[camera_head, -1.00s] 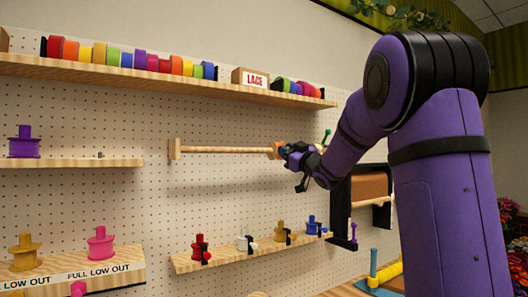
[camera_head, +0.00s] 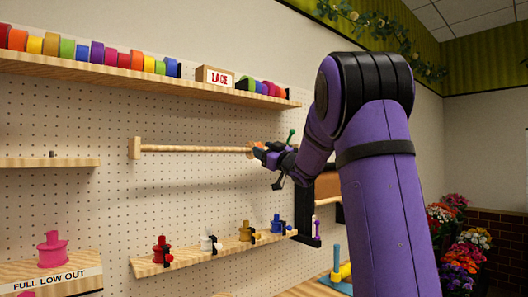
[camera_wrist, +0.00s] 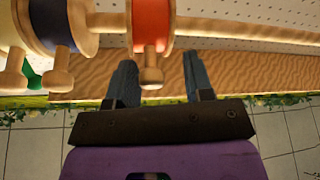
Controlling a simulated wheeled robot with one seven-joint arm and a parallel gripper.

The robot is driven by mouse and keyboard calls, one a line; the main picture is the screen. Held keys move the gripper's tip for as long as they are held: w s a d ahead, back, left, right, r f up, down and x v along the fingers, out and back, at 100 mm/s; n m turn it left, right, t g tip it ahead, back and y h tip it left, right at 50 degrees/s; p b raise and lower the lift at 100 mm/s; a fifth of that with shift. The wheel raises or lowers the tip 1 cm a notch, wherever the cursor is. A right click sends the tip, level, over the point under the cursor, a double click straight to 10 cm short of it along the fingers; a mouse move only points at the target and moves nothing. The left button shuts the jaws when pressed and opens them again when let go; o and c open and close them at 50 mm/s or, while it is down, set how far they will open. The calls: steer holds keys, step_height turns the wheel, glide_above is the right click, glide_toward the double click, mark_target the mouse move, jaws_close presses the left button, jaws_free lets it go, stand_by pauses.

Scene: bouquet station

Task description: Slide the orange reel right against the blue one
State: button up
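The orange reel (camera_wrist: 151,24) hangs on the wooden rod (camera_wrist: 110,22), its wooden flanges and knob facing my wrist camera. A sliver of the orange reel also shows beside my gripper in the head view (camera_head: 261,145). The blue reel (camera_wrist: 52,24) is on the same rod, left of the orange one in the wrist view. A short bare stretch of rod separates them. My gripper (camera_wrist: 161,84) is open, its fingers on either side of the orange reel's knob, with space at the right finger. Contact at the left finger is unclear. In the head view my gripper (camera_head: 264,153) hides the blue reel.
In the wrist view, a pale reel (camera_wrist: 10,25) and a green knob (camera_wrist: 33,78) lie beyond the blue reel. In the head view, the rod's left stretch (camera_head: 190,149) is bare. A shelf of coloured rolls (camera_head: 120,79) runs above; a spool shelf (camera_head: 205,255) sits below.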

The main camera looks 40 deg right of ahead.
steer(key=shift+r, duration=0.1)
steer(key=v, duration=1.1)
steer(key=shift+w, duration=0.1)
